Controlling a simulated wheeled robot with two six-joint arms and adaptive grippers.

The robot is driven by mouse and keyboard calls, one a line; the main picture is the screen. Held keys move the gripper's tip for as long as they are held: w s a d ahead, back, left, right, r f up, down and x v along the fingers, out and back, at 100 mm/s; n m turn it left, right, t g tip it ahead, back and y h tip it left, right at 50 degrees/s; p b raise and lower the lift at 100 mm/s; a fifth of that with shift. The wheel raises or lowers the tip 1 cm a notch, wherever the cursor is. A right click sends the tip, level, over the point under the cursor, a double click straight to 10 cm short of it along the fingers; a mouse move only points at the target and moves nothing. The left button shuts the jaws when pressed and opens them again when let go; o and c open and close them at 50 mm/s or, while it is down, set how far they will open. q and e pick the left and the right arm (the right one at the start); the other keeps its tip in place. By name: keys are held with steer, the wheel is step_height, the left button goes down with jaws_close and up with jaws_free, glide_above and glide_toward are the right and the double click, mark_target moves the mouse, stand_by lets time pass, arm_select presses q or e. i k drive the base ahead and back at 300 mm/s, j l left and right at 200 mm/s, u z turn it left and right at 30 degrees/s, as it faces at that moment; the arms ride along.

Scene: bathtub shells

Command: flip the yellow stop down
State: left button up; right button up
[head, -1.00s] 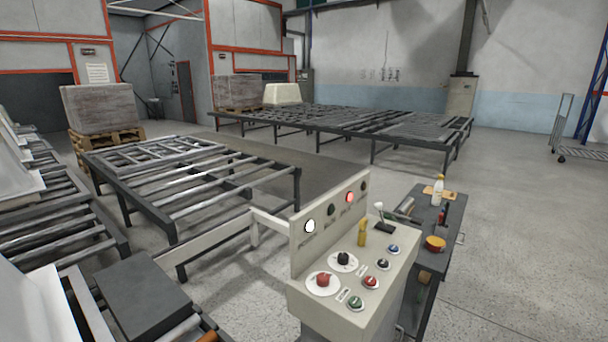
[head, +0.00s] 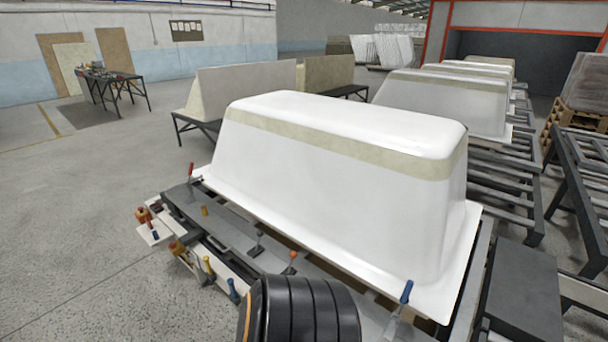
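Several small yellow parts show on the fixture along the near left side of a white bathtub shell (head: 330,160). A short yellow block (head: 204,211) stands upright on the grey rail (head: 222,228). A yellow handle (head: 208,266) stands up lower down, beside a blue handle (head: 233,290). I cannot tell from this view which of these is the yellow stop. Neither gripper is in view. A black ribbed part with an orange band, likely my own arm, covers part of the fixture at the bottom.
A red-handled lever (head: 190,172), an orange-topped lever (head: 291,262) and a blue-handled lever (head: 405,293) stand along the fixture. More shells (head: 447,100) line the conveyor behind. Open floor (head: 80,230) lies to the left. A dark table (head: 115,83) stands far left.

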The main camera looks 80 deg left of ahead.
mark_target(206, 260)
steer(key=u, duration=3.6)
